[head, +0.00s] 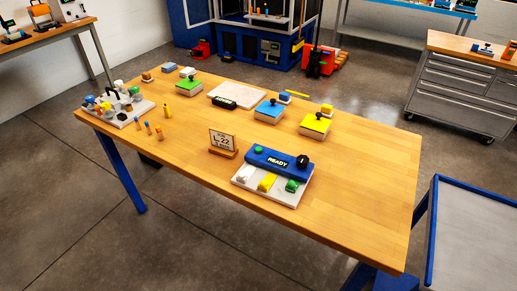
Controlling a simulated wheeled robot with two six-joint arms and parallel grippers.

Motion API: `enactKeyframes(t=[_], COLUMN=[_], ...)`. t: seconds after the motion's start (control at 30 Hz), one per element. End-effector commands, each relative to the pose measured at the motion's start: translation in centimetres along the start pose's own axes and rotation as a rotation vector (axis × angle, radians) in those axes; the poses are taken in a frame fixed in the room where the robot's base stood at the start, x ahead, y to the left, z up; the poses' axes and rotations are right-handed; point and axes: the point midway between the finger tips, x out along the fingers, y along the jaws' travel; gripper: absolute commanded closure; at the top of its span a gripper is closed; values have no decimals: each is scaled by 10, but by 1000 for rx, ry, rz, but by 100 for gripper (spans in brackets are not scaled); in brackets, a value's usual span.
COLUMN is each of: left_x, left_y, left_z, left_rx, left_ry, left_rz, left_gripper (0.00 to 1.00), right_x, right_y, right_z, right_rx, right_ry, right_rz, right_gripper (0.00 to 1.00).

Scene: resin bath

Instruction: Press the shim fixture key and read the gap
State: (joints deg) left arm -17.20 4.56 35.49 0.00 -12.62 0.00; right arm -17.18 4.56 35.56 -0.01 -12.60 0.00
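A blue fixture (272,162) with a lit display reading READY (278,161) stands near the front edge of the wooden table. A round green key (259,149) is at its left end and a black knob (302,161) at its right end. A pale base (246,188) in front of it carries a white piece (243,176), a yellow piece (267,182) and a green piece (291,186). A small sign (222,141) reading L-22 stands behind and left of the fixture. No gap reading shows. Neither of my grippers is in view.
On the wooden table (365,185), green (190,91), blue (265,116) and yellow (312,131) blocks with black knobs stand behind. A white plate (240,92) has a small black display (223,103) at its front. A cluttered rack (130,116) stands left. The table's right side is clear.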

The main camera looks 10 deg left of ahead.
Motion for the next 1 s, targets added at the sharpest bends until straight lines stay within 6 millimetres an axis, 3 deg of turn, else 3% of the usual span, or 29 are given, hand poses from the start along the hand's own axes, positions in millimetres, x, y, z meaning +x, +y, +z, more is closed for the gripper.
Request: enactKeyframes(t=[0.13,1.0], left_x=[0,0], left_y=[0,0], left_z=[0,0], left_rx=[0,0], left_ry=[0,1], left_rz=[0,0], left_gripper=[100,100], right_x=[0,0], right_y=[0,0], right_z=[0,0], right_rx=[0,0], right_ry=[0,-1], right_rz=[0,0], right_gripper=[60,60])
